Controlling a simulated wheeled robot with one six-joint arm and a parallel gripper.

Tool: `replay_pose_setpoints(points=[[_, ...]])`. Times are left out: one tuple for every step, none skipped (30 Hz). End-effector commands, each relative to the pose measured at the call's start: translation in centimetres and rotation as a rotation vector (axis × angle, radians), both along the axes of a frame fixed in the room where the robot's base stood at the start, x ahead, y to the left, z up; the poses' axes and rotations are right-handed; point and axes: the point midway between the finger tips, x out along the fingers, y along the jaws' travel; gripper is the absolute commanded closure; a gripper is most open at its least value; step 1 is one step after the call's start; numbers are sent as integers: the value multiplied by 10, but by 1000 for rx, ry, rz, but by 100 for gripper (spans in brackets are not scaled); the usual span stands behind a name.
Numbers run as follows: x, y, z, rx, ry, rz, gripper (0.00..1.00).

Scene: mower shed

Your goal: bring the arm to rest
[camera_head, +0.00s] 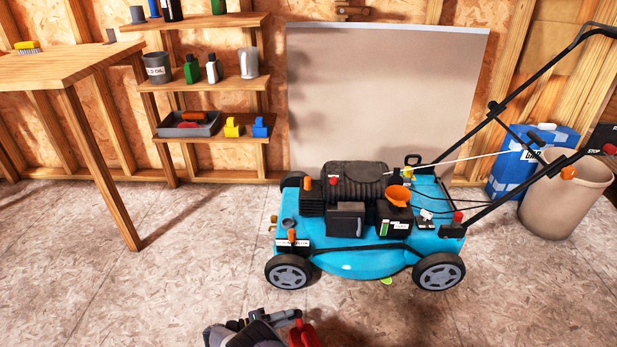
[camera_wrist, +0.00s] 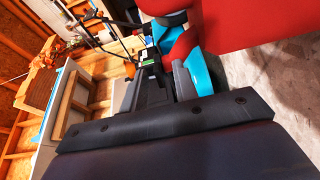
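My arm shows at the bottom middle of the head view, low in front of the blue mower, cut off by the picture's edge. Its grey, black and red parts are folded close together there. In the wrist view the dark body of my gripper (camera_wrist: 165,85) fills the lower middle, with dark finger parts pointing up the picture. I cannot make out a clear gap between the fingers or anything held. A large red surface (camera_wrist: 245,22) covers the upper right of the wrist view, and it hides part of what lies behind.
A beige bin (camera_head: 566,198) and a blue box (camera_head: 525,160) are at right. A wooden table (camera_head: 75,68) and shelves (camera_head: 205,88) are at left. The left floor is clear.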

Motion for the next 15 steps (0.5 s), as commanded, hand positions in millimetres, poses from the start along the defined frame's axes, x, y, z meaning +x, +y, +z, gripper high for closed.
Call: replay_pose_setpoints(points=[[1,1,3,13,2,1,72],[1,1,4,22,5,2,72],[1,1,4,32,9,1,72],[1,1,5,39,13,0,72],[1,1,6,49,15,1,72],[1,1,7,60,20,1,72],[1,0,7,69,23,0,72],[1,0,8,82,27,0,72],[1,0,9,95,32,1,72],[1,0,10,106,36,1,72],[1,0,10,118,41,1,72],[1,-1,11,131,46,0,72],[2,-1,12,143,49,1,72],[1,-1,12,152,53,1,72],[1,-1,13,164,58,0,72]])
